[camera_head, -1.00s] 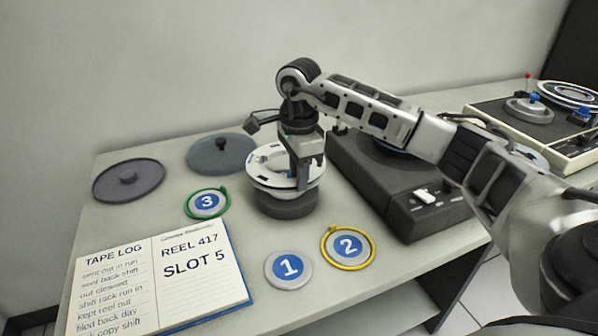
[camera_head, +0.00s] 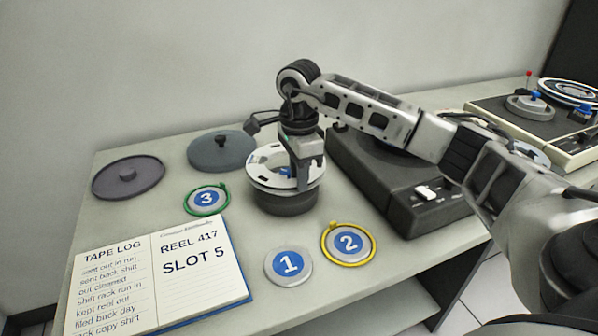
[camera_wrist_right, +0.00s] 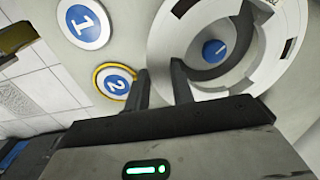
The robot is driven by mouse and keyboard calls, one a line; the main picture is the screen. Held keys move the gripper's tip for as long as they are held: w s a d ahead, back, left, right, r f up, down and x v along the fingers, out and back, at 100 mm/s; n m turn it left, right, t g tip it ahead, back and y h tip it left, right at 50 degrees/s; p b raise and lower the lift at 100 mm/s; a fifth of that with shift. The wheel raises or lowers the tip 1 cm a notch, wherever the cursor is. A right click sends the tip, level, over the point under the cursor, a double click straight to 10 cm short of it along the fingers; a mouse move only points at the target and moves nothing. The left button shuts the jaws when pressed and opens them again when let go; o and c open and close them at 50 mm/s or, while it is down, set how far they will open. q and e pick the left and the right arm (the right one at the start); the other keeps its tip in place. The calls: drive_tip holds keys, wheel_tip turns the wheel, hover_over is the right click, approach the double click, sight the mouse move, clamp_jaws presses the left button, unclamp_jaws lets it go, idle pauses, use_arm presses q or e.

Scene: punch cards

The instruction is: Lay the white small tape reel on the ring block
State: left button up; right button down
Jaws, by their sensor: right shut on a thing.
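The white small tape reel (camera_head: 259,177), an open white ring with dark marks, is directly over the dark round ring block (camera_head: 287,205). It looks about level; I cannot tell whether it rests on the block. My right gripper (camera_head: 303,181) points down and is shut on the reel's near right rim. In the right wrist view, the reel (camera_wrist_right: 168,38) fills the upper right and my gripper's fingers (camera_wrist_right: 162,82) are at its rim. A blue disc (camera_wrist_right: 213,50) shows through the reel's opening. My left gripper is out of view.
A dark tape machine (camera_head: 390,185) stands close to the right. Flat discs marked 1 (camera_head: 288,267), 2 (camera_head: 348,243) and 3 (camera_head: 207,199) lie around the block. Two dark lidded discs (camera_head: 128,178) (camera_head: 222,150) lie behind left. An open log book (camera_head: 160,275) covers the front left.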

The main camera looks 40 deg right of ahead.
drive_tip(key=shift+f+b, duration=0.65)
drive_tip(key=shift+f, duration=0.45)
idle(0.6)
drive_tip(key=shift+f, duration=0.3)
drive_tip(key=shift+f+b, duration=0.75)
drive_tip(key=shift+f, duration=0.1)
drive_tip(key=c, duration=1.1)
unclamp_jaws()
drive_tip(key=c, duration=0.4)
